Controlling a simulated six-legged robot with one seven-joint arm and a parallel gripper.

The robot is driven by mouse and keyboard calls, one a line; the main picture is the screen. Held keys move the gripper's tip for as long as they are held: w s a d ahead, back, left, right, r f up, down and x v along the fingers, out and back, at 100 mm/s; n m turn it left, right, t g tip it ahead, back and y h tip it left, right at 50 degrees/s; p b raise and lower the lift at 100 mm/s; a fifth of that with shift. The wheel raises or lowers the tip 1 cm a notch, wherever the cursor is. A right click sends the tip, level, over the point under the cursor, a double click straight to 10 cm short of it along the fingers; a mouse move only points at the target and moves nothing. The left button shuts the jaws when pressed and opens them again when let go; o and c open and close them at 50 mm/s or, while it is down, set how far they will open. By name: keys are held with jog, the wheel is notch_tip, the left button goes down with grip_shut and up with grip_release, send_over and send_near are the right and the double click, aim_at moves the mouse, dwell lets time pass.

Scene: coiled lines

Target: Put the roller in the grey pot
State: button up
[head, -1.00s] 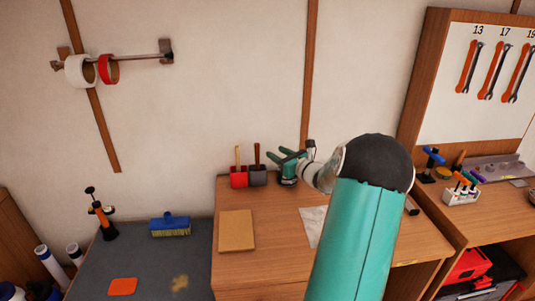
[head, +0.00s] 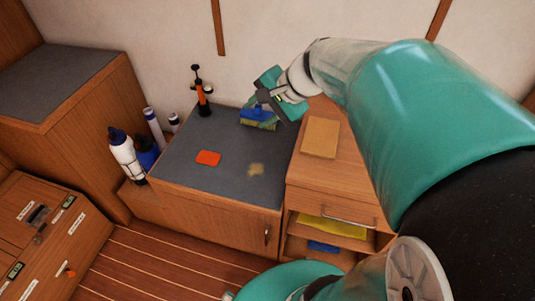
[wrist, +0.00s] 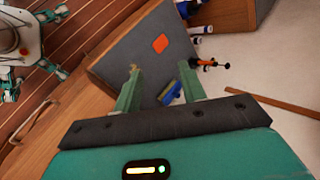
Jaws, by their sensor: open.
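My gripper (head: 268,98) is open and empty; its green fingers also show apart in the wrist view (wrist: 160,85). In the head view it overlaps a blue brush with yellowish bristles (head: 257,124) on the grey bench top. The brush also shows between and beyond the fingers in the wrist view (wrist: 172,93); I cannot tell the gap between them. I cannot make out a roller in either current view. The grey pot is not visible now.
A tan board (head: 320,138) lies on the wooden cabinet to the right. Bench front area is clear.

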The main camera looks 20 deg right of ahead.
jog(key=s+a+n+h, duration=0.4)
jog(key=s+n+h, duration=0.1)
jog(key=s+n, duration=0.7)
jog(key=shift+s+a+r, duration=0.15)
jog(key=shift+s+r, duration=0.25)
jog(key=shift+s, duration=0.6)
jog(key=shift+c, duration=0.5)
jog(key=shift+s, duration=0.15)
